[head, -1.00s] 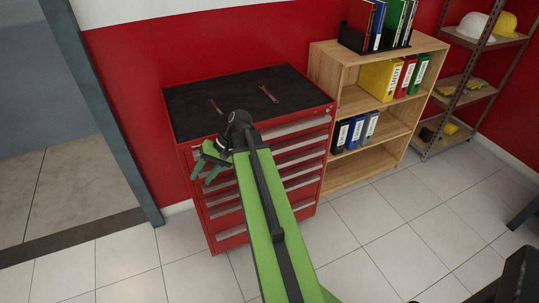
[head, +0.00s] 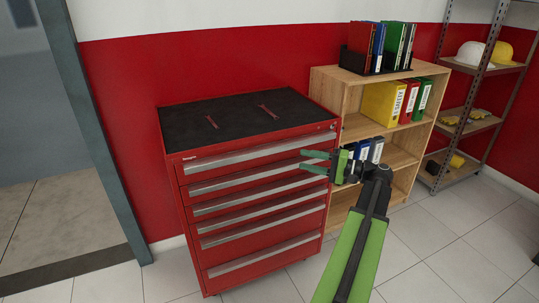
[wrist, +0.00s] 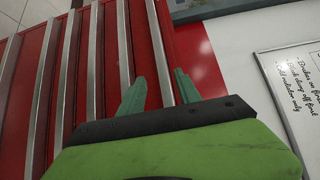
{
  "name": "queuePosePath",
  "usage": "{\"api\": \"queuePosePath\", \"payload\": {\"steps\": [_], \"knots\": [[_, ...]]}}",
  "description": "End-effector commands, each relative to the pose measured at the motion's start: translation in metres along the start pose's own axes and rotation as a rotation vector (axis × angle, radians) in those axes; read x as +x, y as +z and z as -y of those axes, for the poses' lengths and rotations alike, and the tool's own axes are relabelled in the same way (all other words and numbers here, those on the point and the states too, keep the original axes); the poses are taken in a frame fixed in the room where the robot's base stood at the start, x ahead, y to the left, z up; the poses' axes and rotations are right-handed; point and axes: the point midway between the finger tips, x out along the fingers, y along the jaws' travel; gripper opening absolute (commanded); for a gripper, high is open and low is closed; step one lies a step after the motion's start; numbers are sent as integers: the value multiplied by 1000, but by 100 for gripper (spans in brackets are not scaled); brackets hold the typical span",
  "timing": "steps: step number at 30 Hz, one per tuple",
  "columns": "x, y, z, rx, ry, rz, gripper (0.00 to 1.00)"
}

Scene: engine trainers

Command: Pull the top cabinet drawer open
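The red tool cabinet (head: 255,150) stands against the wall in the head view, all its drawers shut. The top drawer's long silver handle (head: 235,156) runs under the black top. In the wrist view, turned sideways, this handle (wrist: 159,50) is the rightmost bar. My gripper (head: 303,161) is near the cabinet's right front, over the upper drawers in the head view. Its green fingers are apart and empty. In the wrist view the top handle appears between my open fingertips (wrist: 156,80). I cannot tell how far the tips are from it.
A wooden shelf (head: 327,97) with binders stands close at the cabinet's right, and a metal rack (head: 459,130) with helmets beyond it. Two tools lie on the cabinet top (head: 238,116). A door frame (head: 95,140) is at left. The tiled floor in front is clear.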

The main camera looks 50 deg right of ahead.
Motion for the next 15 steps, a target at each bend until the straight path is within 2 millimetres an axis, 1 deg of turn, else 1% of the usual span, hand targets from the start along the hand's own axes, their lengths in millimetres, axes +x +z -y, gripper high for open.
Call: {"api": "queuePosePath", "payload": {"steps": [1,9,12,15], "knots": [[14,2,0,0,0,5,40],[83,1,0,0,1,4,40],[106,1,-1,0,1,4,40],[123,0,-1,0,1,3,40]]}}
